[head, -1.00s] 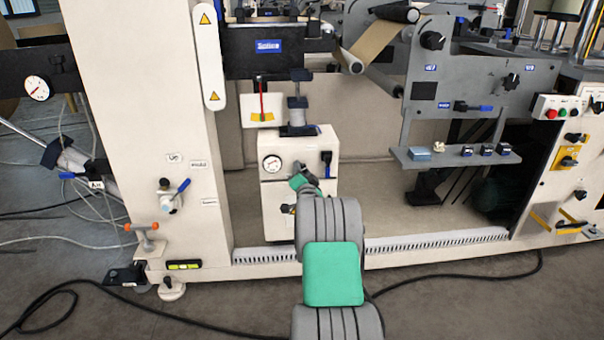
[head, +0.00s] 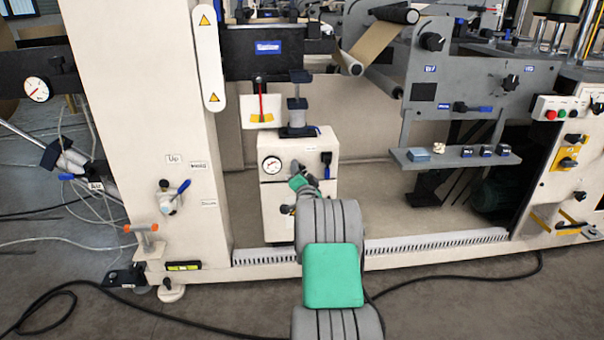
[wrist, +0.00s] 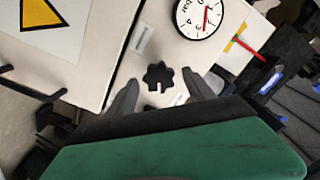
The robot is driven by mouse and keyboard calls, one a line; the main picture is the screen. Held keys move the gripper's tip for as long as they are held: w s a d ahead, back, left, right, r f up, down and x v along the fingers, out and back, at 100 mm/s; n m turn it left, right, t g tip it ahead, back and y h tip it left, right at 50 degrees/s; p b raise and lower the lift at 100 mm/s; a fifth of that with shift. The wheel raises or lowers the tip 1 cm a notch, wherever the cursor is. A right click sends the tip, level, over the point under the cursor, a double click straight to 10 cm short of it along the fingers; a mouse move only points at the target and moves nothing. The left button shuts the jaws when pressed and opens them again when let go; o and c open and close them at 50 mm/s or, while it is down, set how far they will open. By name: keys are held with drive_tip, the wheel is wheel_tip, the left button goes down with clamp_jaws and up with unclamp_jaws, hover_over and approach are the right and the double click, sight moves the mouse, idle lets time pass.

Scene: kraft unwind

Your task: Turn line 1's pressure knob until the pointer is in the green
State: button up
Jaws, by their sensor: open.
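A black lobed knob (wrist: 160,76) sits on a cream panel in the wrist view. My gripper (wrist: 160,80) is open, with one finger on each side of the knob and a gap to it; I cannot tell whether the fingertips reach its depth. A round white pressure gauge (wrist: 203,15) with a red pointer is beside the knob, partly cut off by the frame. I cannot make out a green zone on it. In the head view the gauge (head: 271,165) is on the front of a cream box (head: 272,213), and my gripper (head: 300,180) is at that box, largely hiding the knob.
A black and blue valve (head: 326,160) is right of my gripper. Another gauge (head: 36,90) is at far left. A grey shelf (head: 455,162) with small items is at right.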

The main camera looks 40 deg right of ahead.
drive_tip(key=shift+s, duration=0.1)
drive_tip(key=p+v, duration=0.2)
drive_tip(key=v, duration=0.5)
drive_tip(key=shift+s+a+p, duration=0.25)
drive_tip(key=shift+p, duration=0.05)
